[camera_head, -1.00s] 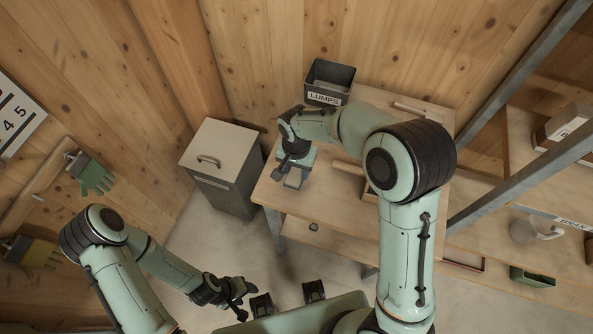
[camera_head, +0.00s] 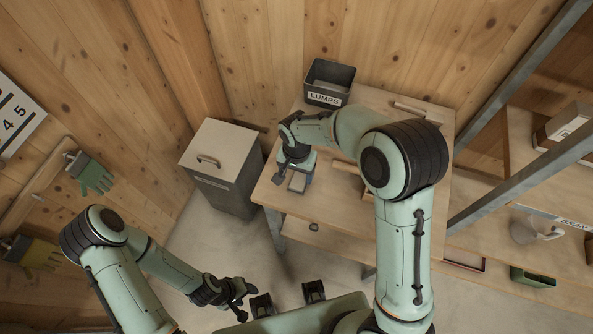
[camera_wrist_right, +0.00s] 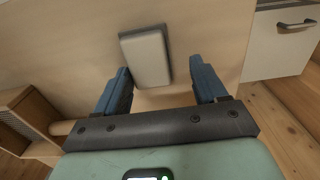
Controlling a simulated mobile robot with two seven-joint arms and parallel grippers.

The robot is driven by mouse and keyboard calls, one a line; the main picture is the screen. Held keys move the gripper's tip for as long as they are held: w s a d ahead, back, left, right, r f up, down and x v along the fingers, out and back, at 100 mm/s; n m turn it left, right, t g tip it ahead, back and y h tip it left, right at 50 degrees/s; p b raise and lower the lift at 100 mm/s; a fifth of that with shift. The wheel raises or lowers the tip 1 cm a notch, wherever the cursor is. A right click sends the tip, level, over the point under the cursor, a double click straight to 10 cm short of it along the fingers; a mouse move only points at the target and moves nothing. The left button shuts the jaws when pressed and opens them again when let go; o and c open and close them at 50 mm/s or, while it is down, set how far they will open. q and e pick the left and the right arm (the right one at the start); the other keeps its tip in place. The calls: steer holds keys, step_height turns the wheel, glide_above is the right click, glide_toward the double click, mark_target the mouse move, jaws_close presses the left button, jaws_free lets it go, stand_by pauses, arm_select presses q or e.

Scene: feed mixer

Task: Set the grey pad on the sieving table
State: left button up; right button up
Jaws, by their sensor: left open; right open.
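The grey pad (camera_head: 297,182) lies flat near the left end of the wooden sieving table (camera_head: 285,203). In the right wrist view the light grey pad (camera_wrist_right: 147,57) lies on the tabletop, just beyond the tips of the two blue fingers. My right gripper (camera_head: 296,171) is over the table beside the pad. Its fingers stand apart with nothing between them, as the right wrist view also shows (camera_wrist_right: 160,68). My left gripper (camera_head: 240,300) is open and empty, low in front of the table over the floor side.
A black bin marked LUMPS (camera_head: 329,83) stands at the table's back. A lidded grey cabinet (camera_head: 221,158) stands left of the table. A wooden frame with mesh (camera_wrist_right: 22,125) is at the left of the right wrist view. A metal post (camera_head: 520,125) rises at the right.

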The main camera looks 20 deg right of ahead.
mark_target(296, 175)
step_height(296, 175, up, 12)
steer(key=shift+p, duration=0.45)
stand_by(0.4)
